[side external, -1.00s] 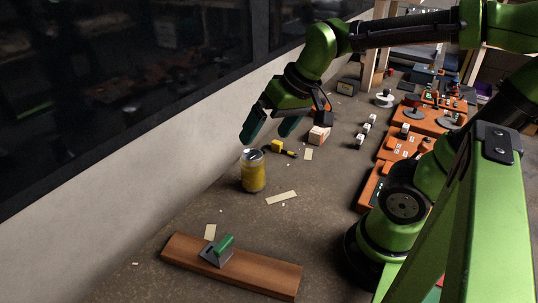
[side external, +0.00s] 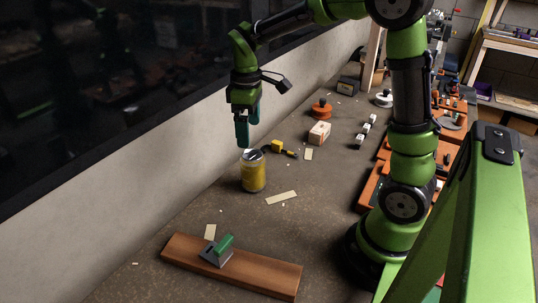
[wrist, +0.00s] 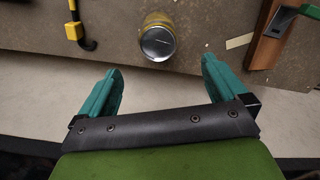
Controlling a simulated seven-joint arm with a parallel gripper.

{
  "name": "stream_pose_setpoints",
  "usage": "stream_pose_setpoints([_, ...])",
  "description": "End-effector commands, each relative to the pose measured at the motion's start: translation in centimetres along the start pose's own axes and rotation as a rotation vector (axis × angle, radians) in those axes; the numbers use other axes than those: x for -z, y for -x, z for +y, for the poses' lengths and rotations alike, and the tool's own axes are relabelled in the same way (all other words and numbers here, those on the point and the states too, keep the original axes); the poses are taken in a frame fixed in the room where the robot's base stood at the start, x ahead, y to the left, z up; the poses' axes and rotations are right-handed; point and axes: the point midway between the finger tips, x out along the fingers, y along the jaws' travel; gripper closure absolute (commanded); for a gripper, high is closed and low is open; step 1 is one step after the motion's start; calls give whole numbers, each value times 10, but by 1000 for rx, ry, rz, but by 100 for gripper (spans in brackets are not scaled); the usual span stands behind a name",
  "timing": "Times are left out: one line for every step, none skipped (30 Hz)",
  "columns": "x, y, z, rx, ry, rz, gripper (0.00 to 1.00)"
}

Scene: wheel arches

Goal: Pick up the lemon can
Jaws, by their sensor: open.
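The lemon can (side external: 253,172) is a yellow can with a silver top, standing upright on the brown work surface near the wall. In the wrist view the can (wrist: 158,37) shows from above, its silver lid ahead of the space between the fingertips. My gripper (side external: 248,128) points down just above and beyond the can in the side view, with its teal fingers apart from it. In the wrist view my gripper (wrist: 160,70) has its two fingers wide apart with nothing between them.
A wooden board (side external: 235,266) with a green-handled tool (side external: 220,249) lies in front. A yellow-and-black tool (side external: 281,147) lies behind the can, with a small box (side external: 319,133) beyond. A pale wall (side external: 150,165) runs along the left. Pale strips lie around.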

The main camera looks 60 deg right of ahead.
Motion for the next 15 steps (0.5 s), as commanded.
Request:
stream_pose_setpoints([-1, -13, 0, 2, 1, -5, 1])
stream_pose_setpoints([-1, -19, 0, 2, 0, -5, 1])
stream_pose_setpoints([-1, -27, 0, 3, -1, -5, 1])
stream_pose_setpoints([-1, -33, 0, 1, -1, -4, 1])
stream_pose_setpoints([-1, -38, 0, 1, 0, -3, 1])
stream_pose_setpoints([-1, -44, 0, 2, -1, -3, 1])
stream_pose_setpoints([-1, -48, 0, 1, 0, -3, 1])
stream_pose_setpoints([0, -51, 0, 1, -1, -2, 1])
stream_pose_setpoints([0, -54, 0, 0, -1, 0, 1])
stream_pose_setpoints([0, -56, 0, 0, -2, 0, 1])
stream_pose_setpoints([0, -58, 0, 0, -2, 0, 1])
stream_pose_setpoints([0, -60, 0, 0, -2, 1, 1])
stream_pose_setpoints([-1, -61, 0, 0, -2, 0, 1])
stream_pose_setpoints([-1, -64, 0, 1, -2, -1, 1])
stream_pose_setpoints([-2, -68, 0, 1, -2, -2, 1])
